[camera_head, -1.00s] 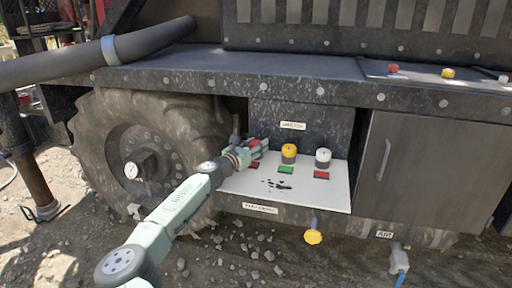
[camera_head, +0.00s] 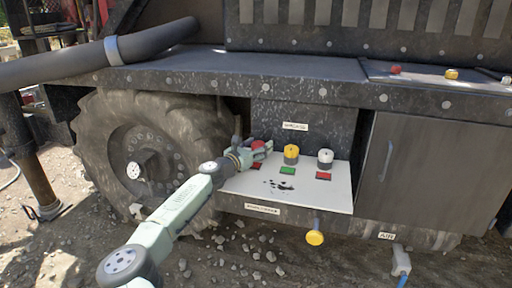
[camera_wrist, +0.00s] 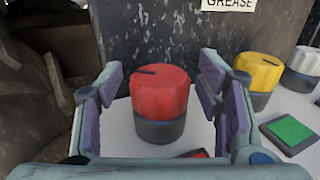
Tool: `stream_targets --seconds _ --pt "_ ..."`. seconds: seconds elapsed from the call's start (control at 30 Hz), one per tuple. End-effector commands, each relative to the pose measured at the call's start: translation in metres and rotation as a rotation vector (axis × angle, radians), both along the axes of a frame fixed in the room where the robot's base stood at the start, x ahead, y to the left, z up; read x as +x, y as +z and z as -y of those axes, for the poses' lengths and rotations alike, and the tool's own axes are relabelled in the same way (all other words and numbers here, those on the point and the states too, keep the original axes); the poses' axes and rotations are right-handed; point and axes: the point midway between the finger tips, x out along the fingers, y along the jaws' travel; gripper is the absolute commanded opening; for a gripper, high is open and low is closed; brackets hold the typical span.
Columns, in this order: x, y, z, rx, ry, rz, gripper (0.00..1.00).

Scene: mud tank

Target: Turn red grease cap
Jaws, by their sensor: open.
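The red grease cap (camera_wrist: 160,92) stands upright on a dark base on the white shelf, with a dark line across its top. In the wrist view my gripper (camera_wrist: 160,100) is open, with one purple-padded finger on each side of the cap and a gap to both. In the head view the red cap (camera_head: 258,146) is partly hidden by my gripper (camera_head: 263,149) at the left end of the shelf (camera_head: 245,182). A label reading GREASE (camera_wrist: 229,4) is on the dark panel behind.
A yellow cap (camera_head: 291,153) and a white cap (camera_head: 325,158) stand to the right on the shelf. A green square (camera_wrist: 287,131) lies in front of the yellow one. The tyre (camera_head: 105,125) is left of the shelf. A cabinet door (camera_head: 425,175) is at the right.

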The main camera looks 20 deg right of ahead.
Motion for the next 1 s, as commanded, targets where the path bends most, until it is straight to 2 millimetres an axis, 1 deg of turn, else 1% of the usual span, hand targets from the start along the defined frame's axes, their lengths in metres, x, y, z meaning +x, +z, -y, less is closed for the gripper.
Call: stream_targets --seconds 0.17,0.5,0.63,0.8,1.0 --pt "-0.007 -0.001 -0.013 -0.001 0.003 -0.001 0.60" --pt "-0.048 0.000 -0.070 0.000 0.004 0.001 0.60" --pt "-0.061 0.000 -0.086 0.000 0.003 0.000 0.60" --pt "-0.069 0.000 -0.096 0.000 0.001 0.000 0.60" --pt "-0.071 0.000 -0.097 0.000 0.000 0.000 0.60"
